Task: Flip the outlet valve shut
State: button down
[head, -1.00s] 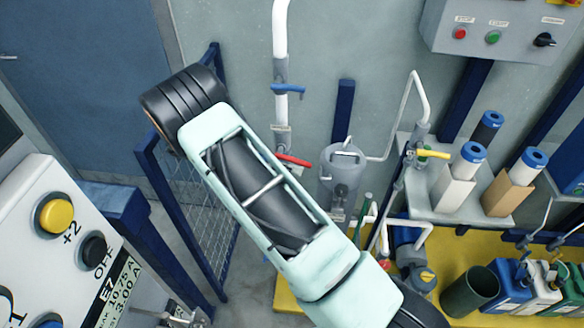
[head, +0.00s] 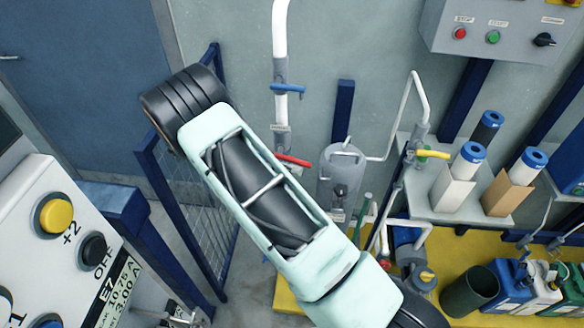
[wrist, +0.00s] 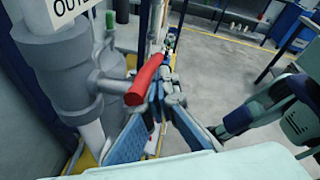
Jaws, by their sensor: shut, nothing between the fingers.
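The outlet valve has a red lever handle (wrist: 146,80) on a grey-green stem, beside a grey pipe body (wrist: 65,80) whose label reads "OUTL", cut off by the frame edge. In the head view the red handle (head: 294,160) sticks out to the right of the vertical pipe, tipped slightly down. My gripper (wrist: 168,92) is shut and empty in the wrist view. Its fingers are close to the right side of the handle; I cannot tell whether they touch it. In the head view my arm crosses the middle and I cannot make out the gripper.
A blue handle (head: 289,88) sits higher on the same pipe, and a yellow handle (head: 433,154) is farther right. A grey tank (head: 342,175) stands beside the pipe. A blue mesh fence (head: 205,220) is on the left. A control panel (head: 75,240) fills the lower left.

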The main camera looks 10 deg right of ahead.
aim_at(292, 160)
jog(key=shift+r, duration=0.1)
jog(key=r, duration=0.4)
jog(key=w+r, duration=0.1)
jog(key=r, duration=0.1)
jog(key=shift+d, duration=0.15)
jog(key=r, duration=0.2)
jog(key=s+r, duration=0.1)
jog(key=r, duration=0.1)
